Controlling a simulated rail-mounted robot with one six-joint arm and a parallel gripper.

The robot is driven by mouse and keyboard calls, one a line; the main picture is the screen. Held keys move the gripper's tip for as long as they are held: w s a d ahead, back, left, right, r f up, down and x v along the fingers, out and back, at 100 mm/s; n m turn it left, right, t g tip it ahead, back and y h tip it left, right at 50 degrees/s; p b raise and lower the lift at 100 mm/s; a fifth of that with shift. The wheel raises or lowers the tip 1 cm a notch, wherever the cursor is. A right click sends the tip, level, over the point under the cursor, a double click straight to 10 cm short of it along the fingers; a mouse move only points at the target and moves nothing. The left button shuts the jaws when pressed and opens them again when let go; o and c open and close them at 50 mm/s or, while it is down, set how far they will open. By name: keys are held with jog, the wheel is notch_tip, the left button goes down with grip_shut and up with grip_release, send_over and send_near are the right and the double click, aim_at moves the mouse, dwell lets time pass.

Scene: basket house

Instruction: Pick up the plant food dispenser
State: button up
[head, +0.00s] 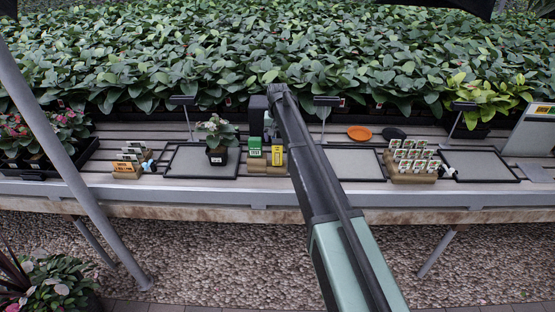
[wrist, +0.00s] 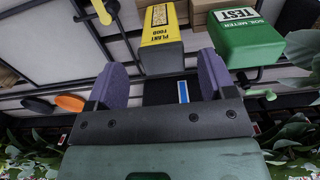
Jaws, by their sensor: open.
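The plant food dispenser (head: 277,156) is a small yellow box with a black label. It stands in a tan holder on the bench in the head view, beside a green soil meter box (head: 255,149). In the wrist view, which looks upside down, the yellow dispenser (wrist: 162,24) is at the top centre, with the green soil meter box (wrist: 245,38) to its right. My gripper (wrist: 161,80) is open and empty, its two purple pads apart and short of the dispenser. In the head view my arm partly hides the area around the gripper.
Another tray (head: 355,180) lies to the right, by a tan rack of several small containers (head: 410,180). An orange dish (head: 359,133) and dense foliage (head: 200,50) are behind.

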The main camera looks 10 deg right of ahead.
aim_at(277, 148)
notch_tip(277, 148, down, 6)
jog(key=b, duration=0.5)
jog(key=shift+a+r, duration=0.15)
jog(key=shift+r, duration=0.35)
jog(key=c, duration=1.1)
